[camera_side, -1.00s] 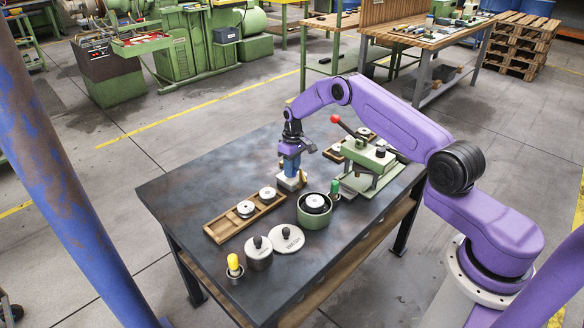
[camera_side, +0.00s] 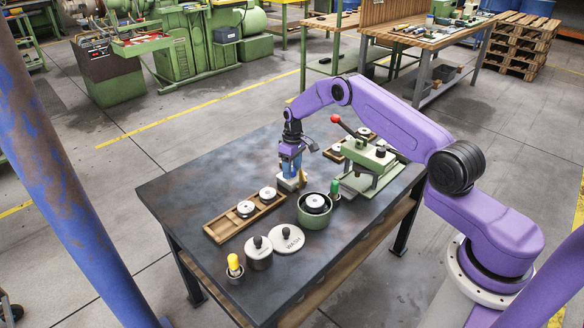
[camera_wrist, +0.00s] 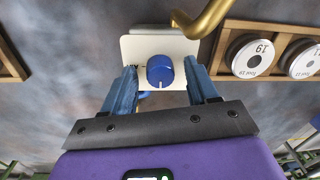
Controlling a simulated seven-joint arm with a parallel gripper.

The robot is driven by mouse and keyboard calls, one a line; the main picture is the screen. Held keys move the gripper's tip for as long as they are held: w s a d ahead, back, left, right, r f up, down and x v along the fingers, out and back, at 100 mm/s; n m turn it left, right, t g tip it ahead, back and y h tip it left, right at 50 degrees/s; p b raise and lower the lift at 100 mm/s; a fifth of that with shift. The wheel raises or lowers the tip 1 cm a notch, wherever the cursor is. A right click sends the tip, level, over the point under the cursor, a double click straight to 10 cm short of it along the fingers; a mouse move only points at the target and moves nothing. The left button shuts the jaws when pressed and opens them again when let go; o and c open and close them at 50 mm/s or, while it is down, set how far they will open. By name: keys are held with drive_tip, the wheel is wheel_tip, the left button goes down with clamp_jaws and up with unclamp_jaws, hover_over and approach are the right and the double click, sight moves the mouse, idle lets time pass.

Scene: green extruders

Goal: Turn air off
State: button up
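The air valve has a round blue knob (camera_wrist: 160,71) with a white pointer line, set on a pale plate (camera_wrist: 133,47) with dark lettering that is partly hidden. A curved brass pipe (camera_wrist: 205,20) rises beside it. In the side view, the pale valve block (camera_side: 291,185) stands on the dark table and my gripper hides most of the knob. My gripper (camera_wrist: 160,75) points down over the valve. Its two blue fingers are apart, one on each side of the knob, with a visible gap to it. My gripper also shows in the side view (camera_side: 291,174).
A wooden tray with weights (camera_side: 245,213) lies left of the valve. A green press with a red-knobbed lever (camera_side: 366,168) is to the right.

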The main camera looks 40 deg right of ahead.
sight(293, 168)
drive_tip(key=shift+r, duration=0.1)
wheel_tip(293, 168, up, 17)
drive_tip(key=shift+d, duration=0.4)
drive_tip(key=shift+w+r, duration=0.1)
